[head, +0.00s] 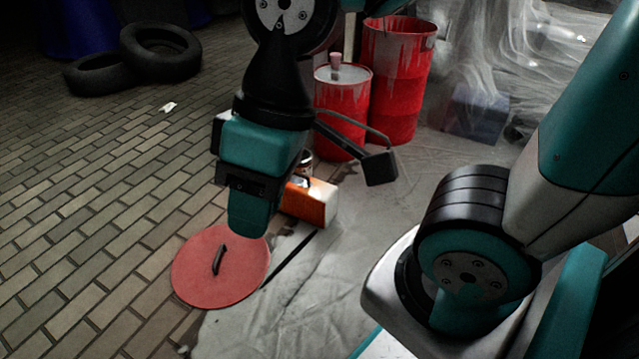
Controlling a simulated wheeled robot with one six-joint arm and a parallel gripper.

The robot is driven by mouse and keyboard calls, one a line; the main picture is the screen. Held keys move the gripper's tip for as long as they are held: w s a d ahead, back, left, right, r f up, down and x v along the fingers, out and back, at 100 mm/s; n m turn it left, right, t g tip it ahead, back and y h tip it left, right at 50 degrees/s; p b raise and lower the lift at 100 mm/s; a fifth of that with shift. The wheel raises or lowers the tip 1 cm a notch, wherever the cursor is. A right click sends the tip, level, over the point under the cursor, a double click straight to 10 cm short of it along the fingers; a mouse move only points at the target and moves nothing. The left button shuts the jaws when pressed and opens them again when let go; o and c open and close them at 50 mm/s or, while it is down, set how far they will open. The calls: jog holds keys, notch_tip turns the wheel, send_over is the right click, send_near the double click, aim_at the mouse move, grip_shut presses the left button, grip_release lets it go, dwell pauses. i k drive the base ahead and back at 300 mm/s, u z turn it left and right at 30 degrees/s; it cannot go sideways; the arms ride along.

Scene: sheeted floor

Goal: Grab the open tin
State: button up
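My gripper (256,212) hangs at the centre, pointing down over the floor; its fingertips are not clearly seen, so I cannot tell whether it is open or shut. A small can-like thing (306,160), perhaps the open tin, shows just right of my wrist, behind the orange and white box. It is mostly hidden by my arm and the box, and its opening cannot be made out. My gripper appears apart from it.
The orange and white box (312,205) lies right of my gripper. A round red lid (205,272) lies on the brick floor. Red drums (398,85) stand behind on the pale sheet (340,285). Black tyres (160,55) lie at the back left. Open brick floor is at left.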

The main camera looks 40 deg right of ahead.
aim_at(305, 166)
jog(key=u, duration=0.1)
jog(key=k, duration=0.35)
jog(key=z, duration=1.2)
jog(key=i, duration=0.6)
jog(key=z, duration=0.45)
jog(key=i, duration=0.75)
jog(key=u, duration=0.75)
jog(key=i, duration=0.65)
jog(key=u, duration=0.65)
